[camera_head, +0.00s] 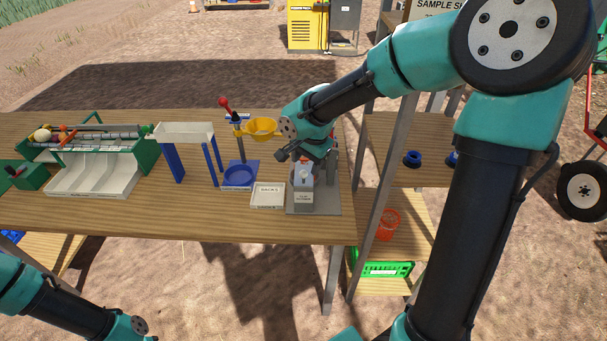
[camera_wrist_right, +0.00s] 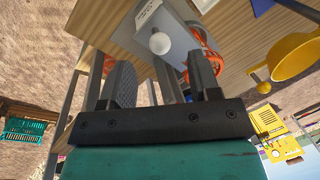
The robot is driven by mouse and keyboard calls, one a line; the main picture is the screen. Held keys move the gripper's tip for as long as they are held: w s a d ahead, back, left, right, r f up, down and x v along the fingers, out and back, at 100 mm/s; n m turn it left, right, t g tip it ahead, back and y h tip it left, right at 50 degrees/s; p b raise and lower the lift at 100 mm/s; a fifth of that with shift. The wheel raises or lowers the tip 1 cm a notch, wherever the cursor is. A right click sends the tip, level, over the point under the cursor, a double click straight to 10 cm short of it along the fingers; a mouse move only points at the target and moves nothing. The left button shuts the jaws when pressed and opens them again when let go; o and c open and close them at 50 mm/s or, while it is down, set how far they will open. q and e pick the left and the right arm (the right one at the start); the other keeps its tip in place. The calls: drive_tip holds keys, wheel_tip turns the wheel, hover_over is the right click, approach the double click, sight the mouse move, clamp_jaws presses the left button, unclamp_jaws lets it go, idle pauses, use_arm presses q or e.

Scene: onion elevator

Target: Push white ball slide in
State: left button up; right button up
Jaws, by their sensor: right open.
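The white ball (camera_wrist_right: 159,43) sits on the face of a grey box-shaped device (camera_wrist_right: 176,14), seen in the right wrist view. The device also shows in the head view (camera_head: 303,197), with a small label on its front, on a grey base plate (camera_head: 326,203) near the table's right end. My right gripper (camera_head: 297,154) is just above and behind the device. Its two fingers (camera_wrist_right: 160,82) are apart and empty, with the ball beyond their tips, apparently not touching. My left arm enters at the lower left of the head view; its gripper is out of frame.
A white tray (camera_head: 267,195) lies left of the device. A blue stand (camera_head: 239,176) with a yellow cup (camera_head: 262,127) stands behind the tray. An orange ring (camera_wrist_right: 207,48) is beside the device. A green sorter (camera_head: 93,160) is far left. The table's front strip is clear.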

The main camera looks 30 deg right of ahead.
sight(304, 171)
drive_tip(key=f, duration=0.4)
drive_tip(key=w+f, duration=0.1)
drive_tip(key=shift+a+f, duration=0.2)
drive_tip(key=shift+f, duration=0.2)
drive_tip(key=shift+c, duration=0.4)
drive_tip(key=c, duration=0.9)
drive_tip(key=shift+w+d, duration=0.45)
drive_tip(key=shift+w, duration=0.25)
drive_tip(key=shift+w+d, duration=0.4)
drive_tip(key=shift+w, duration=0.35)
drive_tip(key=shift+w+d, duration=0.45)
drive_tip(key=shift+w, duration=0.25)
drive_tip(key=shift+w+r, duration=0.1)
drive_tip(key=o, duration=0.6)
drive_tip(key=shift+d, duration=0.1)
drive_tip(key=o, duration=0.4)
